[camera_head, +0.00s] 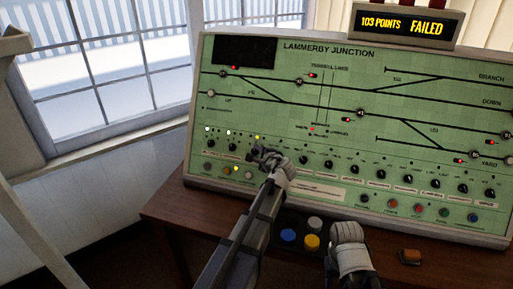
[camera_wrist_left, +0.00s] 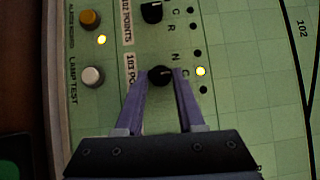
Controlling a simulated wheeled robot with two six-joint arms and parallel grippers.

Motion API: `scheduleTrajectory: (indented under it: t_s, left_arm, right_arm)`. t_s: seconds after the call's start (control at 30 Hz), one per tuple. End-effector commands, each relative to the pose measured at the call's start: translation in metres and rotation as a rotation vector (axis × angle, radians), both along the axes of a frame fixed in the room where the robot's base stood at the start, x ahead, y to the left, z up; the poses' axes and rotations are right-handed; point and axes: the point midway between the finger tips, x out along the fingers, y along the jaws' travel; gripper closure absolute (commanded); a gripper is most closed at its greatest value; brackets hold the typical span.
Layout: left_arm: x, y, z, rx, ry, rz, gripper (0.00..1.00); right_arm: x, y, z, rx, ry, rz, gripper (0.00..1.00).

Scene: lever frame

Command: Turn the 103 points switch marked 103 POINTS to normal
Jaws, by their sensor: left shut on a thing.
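The 103 points switch is a small black rotary knob (camera_wrist_left: 160,76) on the green panel. Beside it is a label (camera_wrist_left: 130,72), partly covered by a finger, reading "103 PO…". My left gripper (camera_wrist_left: 160,80) is shut on this knob, one finger on each side. The letters N and C show by the knob, and the middle of three lamps (camera_wrist_left: 200,71) glows yellow. The knob's pale mark seems to point towards C. In the head view my left gripper (camera_head: 265,156) hides the knob. My right gripper (camera_head: 348,236) is low in front of the panel, its fingers unclear.
A display (camera_head: 405,24) above the panel (camera_head: 330,190) reads "103 POINTS FAILED". Similar knobs run along the panel's lower part. The 102 points knob (camera_wrist_left: 152,12) is close by.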

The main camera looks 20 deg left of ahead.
Motion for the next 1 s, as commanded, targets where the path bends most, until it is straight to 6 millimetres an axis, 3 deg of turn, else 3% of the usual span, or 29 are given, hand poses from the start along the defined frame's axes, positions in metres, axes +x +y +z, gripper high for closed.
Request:
scheduleTrajectory:
  t_s: [0.03,0.5,1.0]
  left_arm:
    - [0.002,0.0,0.008,-0.038,-0.002,0.023,1.0]
    - [0.005,0.003,0.012,-0.424,-0.028,0.23,1.0]
    - [0.005,0.005,0.011,-0.695,-0.045,0.373,1.0]
  right_arm:
    - [0.0,0.0,0.013,0.0,0.0,0.0,0.55]
    - [0.0,0.0,0.066,0.0,0.0,-0.001,0.55]
    - [0.0,0.0,0.095,0.0,0.0,0.0,0.55]
